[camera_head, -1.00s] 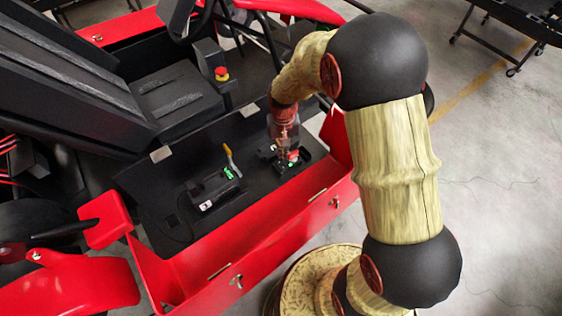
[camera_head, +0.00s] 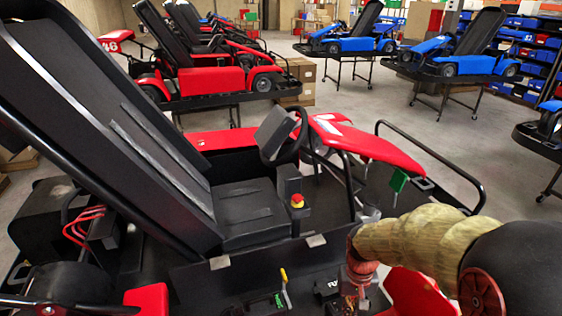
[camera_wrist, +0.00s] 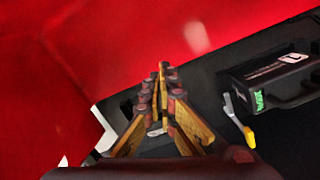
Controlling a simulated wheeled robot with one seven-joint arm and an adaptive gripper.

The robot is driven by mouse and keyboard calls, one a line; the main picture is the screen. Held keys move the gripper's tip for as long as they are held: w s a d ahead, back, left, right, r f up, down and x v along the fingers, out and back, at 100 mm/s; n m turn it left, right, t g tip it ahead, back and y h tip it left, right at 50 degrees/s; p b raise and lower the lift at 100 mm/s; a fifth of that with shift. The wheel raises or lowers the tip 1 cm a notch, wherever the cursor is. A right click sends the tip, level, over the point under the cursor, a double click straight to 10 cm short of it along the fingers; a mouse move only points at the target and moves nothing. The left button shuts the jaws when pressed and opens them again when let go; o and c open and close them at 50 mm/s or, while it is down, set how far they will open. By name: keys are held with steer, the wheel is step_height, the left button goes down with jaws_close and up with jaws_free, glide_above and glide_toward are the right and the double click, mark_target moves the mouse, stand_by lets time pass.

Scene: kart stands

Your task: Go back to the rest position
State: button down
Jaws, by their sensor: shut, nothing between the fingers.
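My gripper shows in the wrist view (camera_wrist: 163,75), its fingers drawn together at the tips with nothing between them. Below it are a red panel and part of the kart's dark floor. In the head view my gripper (camera_head: 357,298) is low, at the bottom edge and partly cut off, over the side tray of the near red kart. A black box with white lettering (camera_head: 328,288) is just left of it. A black box with a green marking (camera_wrist: 270,75) lies to the right in the wrist view, beside a yellow-tipped lever (camera_wrist: 248,137).
The near kart has a black seat (camera_head: 240,210), a steering wheel (camera_head: 285,135) and a red emergency button (camera_head: 297,201). A black bar (camera_head: 440,165) edges its front. Other red karts (camera_head: 205,80) and blue karts (camera_head: 460,55) stand behind on stands, with grey floor between.

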steer(key=s+r+t+b, duration=0.6)
steer(key=s+r, duration=0.7)
steer(key=r, duration=0.2)
steer(key=shift+r+n+t+b, duration=0.3)
steer(key=shift+r+n+b, duration=0.1)
